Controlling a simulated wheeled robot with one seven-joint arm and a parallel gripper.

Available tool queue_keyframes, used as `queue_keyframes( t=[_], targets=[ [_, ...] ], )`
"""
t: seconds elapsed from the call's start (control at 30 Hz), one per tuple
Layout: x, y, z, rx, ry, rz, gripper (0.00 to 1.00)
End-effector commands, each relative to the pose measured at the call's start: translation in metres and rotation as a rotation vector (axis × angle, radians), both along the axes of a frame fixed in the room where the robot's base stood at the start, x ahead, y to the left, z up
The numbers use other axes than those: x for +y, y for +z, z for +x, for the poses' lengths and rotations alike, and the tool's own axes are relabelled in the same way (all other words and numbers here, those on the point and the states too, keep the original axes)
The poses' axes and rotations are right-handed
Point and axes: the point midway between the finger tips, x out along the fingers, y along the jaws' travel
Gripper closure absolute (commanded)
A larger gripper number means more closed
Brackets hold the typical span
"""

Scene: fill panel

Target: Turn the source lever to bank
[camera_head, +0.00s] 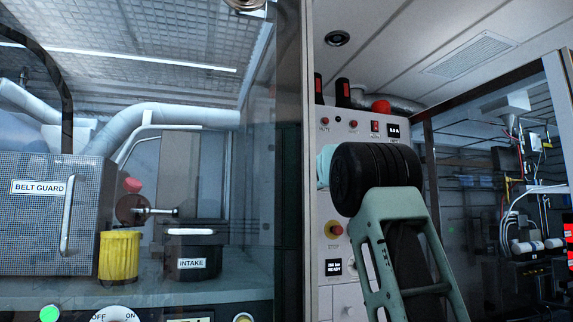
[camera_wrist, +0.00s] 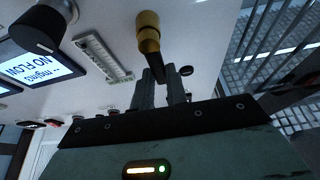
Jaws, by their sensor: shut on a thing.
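In the wrist view, a brass valve fitting (camera_wrist: 148,30) stands out from the pale panel. A dark lever (camera_wrist: 156,66) runs from its lower end down between the fingers of my gripper (camera_wrist: 163,80). The two dark fingers are shut on this lever, one on either side of it. The lever's outer part is hidden between the fingers. No source label or "bank" marking can be read. In the head view, my arm covers part of the white panel (camera_head: 325,262), and neither my gripper nor the lever can be seen.
In the wrist view, a black knob (camera_wrist: 42,28), a "NO FLOW" display (camera_wrist: 32,68) and a slotted strip (camera_wrist: 103,58) lie left of the fitting. In the head view, a red-and-yellow stop button (camera_head: 335,230) is beside my arm. A belt guard (camera_head: 45,225) stands behind glass at left.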

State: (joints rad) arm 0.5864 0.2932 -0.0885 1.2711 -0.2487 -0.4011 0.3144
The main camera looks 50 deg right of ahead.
Motion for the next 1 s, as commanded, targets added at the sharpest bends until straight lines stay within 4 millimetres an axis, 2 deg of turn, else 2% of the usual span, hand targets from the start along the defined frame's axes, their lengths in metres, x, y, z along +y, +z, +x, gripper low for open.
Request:
queue_keyframes(
  t=[0.13, 0.17, 0.2, 0.23, 0.5, 0.63, 0.77, 1.0],
  targets=[
    [0.000, -0.001, 0.000, 0.000, 0.000, 0.002, 1.00],
    [0.000, -0.001, 0.000, 0.000, 0.000, 0.002, 0.77],
    [0.000, -0.001, 0.000, 0.000, 0.000, 0.002, 0.66],
    [0.000, -0.001, 0.000, 0.000, -0.001, 0.002, 0.64],
    [0.000, -0.001, -0.001, 0.000, 0.000, 0.000, 0.64],
    [0.004, -0.005, -0.007, -0.001, 0.000, -0.001, 0.64],
    [0.015, -0.015, -0.025, -0.002, 0.000, -0.001, 0.64],
    [0.043, -0.037, -0.070, -0.002, 0.000, -0.001, 0.64]
  ],
)
